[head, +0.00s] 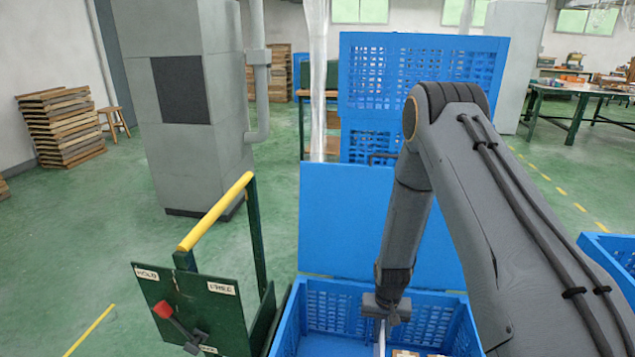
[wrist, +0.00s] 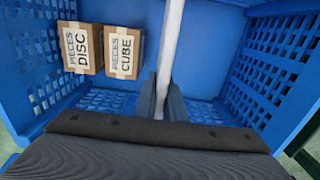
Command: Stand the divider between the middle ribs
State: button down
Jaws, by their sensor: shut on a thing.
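The divider (head: 382,340) is a thin pale panel, upright and seen edge-on in the head view. It also shows as a whitish strip in the wrist view (wrist: 173,40). My gripper (head: 385,312) is shut on the divider, with a finger on each side of it in the wrist view (wrist: 167,88). The divider is inside or over the blue crate (head: 288,325), whose walls also show in the wrist view (wrist: 270,72). I cannot make out the ribs, nor whether the divider's lower edge touches the floor.
A box marked DISC (wrist: 80,48) and a box marked CUBE (wrist: 124,52) stand on one side of the divider. A blue upright panel (head: 345,220) rises behind the crate. A green stand with a yellow bar (head: 215,212) and red-knobbed lever (head: 164,310) is at left.

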notch_tip(320, 180, up, 7)
jog(key=p, duration=0.6)
jog(key=shift+f, duration=0.15)
notch_tip(320, 180, up, 7)
jog(key=p, duration=0.2)
jog(key=shift+f+p, duration=0.15)
jog(key=shift+p, duration=0.15)
notch_tip(320, 180, up, 8)
jog(key=p, duration=0.3)
send_over(383, 325)
jog(key=s+r+n+b, duration=0.2)
jog(key=s+b, duration=0.1)
jog(key=s, duration=0.4)
jog(key=shift+s+r, duration=0.15)
jog(key=shift+s, duration=0.25)
jog(key=shift+w+f+b, duration=0.75)
jog(key=shift+f+b, duration=1.2)
jog(key=shift+f, duration=1.45)
jog(key=shift+r+p, duration=2.2)
jog(key=shift+r, duration=0.7)
